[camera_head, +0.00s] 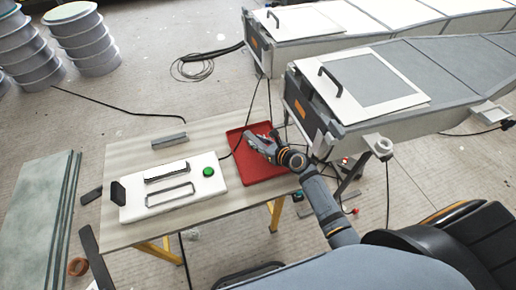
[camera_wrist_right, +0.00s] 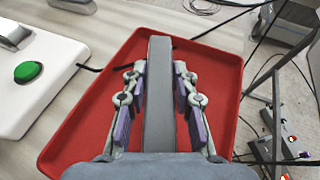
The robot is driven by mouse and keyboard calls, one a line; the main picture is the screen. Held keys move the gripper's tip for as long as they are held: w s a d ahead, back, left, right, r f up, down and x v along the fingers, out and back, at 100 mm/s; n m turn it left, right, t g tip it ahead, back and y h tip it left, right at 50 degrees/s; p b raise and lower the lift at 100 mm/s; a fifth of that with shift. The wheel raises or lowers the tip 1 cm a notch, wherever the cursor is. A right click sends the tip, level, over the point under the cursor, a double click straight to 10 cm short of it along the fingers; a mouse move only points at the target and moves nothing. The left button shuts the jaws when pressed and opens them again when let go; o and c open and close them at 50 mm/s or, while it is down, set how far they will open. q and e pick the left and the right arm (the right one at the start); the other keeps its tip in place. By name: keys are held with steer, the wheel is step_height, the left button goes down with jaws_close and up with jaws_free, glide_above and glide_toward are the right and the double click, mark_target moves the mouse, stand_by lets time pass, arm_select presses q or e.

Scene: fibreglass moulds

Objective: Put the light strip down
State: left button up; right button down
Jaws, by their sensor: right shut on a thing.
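In the wrist view, a long grey strip (camera_wrist_right: 159,95), which I take for the light strip, stands lengthwise between the fingers of my right gripper (camera_wrist_right: 159,100). The right gripper is shut on it. The strip's far end lies near the far rim of a red tray (camera_wrist_right: 75,130). In the head view, my right gripper (camera_head: 262,142) is over the same red tray (camera_head: 241,170), at the right end of the table, and hides part of the strip. I cannot tell whether the strip touches the tray floor. My left gripper is not in view.
A white panel (camera_head: 150,203) with a green button (camera_head: 208,171) and dark handles lies left of the tray. Another grey strip (camera_head: 169,141) lies behind it on the table (camera_head: 125,160). Large grey moulds (camera_head: 390,75) stand to the right. Cables run close by the tray.

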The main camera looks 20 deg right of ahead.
steer(key=shift+w+f+b, duration=0.15)
steer(key=shift+f+b, duration=0.45)
steer(key=shift+f, duration=1.1)
steer(key=shift+f, duration=0.15)
steer(key=c, duration=1.1)
jaws_free()
steer(key=shift+o, duration=0.2)
steer(key=shift+r, duration=0.2)
steer(key=p+v, duration=0.2)
steer(key=v, duration=1)
